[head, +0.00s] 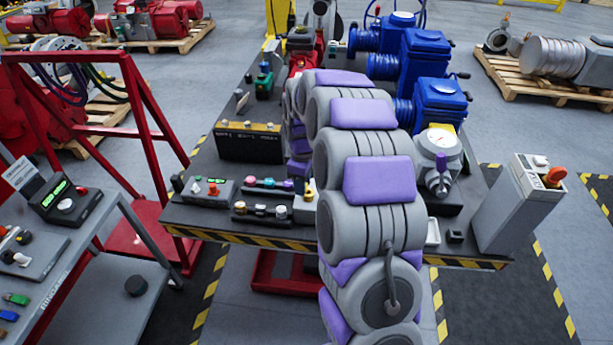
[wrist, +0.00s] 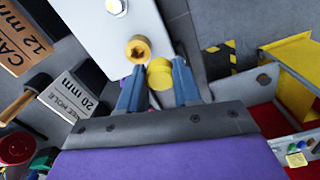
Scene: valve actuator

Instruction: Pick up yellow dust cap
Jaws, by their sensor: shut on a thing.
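In the wrist view, the yellow dust cap (wrist: 160,74) is a small round yellow piece between the two blue-grey fingers of my gripper (wrist: 158,66). The fingers are closed on it. Just beside the cap, to its upper left, is a brass-coloured round fitting (wrist: 138,48) with a dark shaped opening, at the end of a pale grey block (wrist: 105,32). I cannot tell whether the cap touches the fitting. In the head view, my own grey and purple arm reaches over the workbench (head: 275,236) and hides the gripper and the cap.
Blue actuators (head: 436,105) and a gauge unit (head: 438,150) stand right of my arm. Small control boxes (head: 262,210) sit to its left. A grey pedestal (head: 517,205) is at the bench's right. Labelled blocks (wrist: 68,103) and a yellow bracket (wrist: 292,75) flank the gripper.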

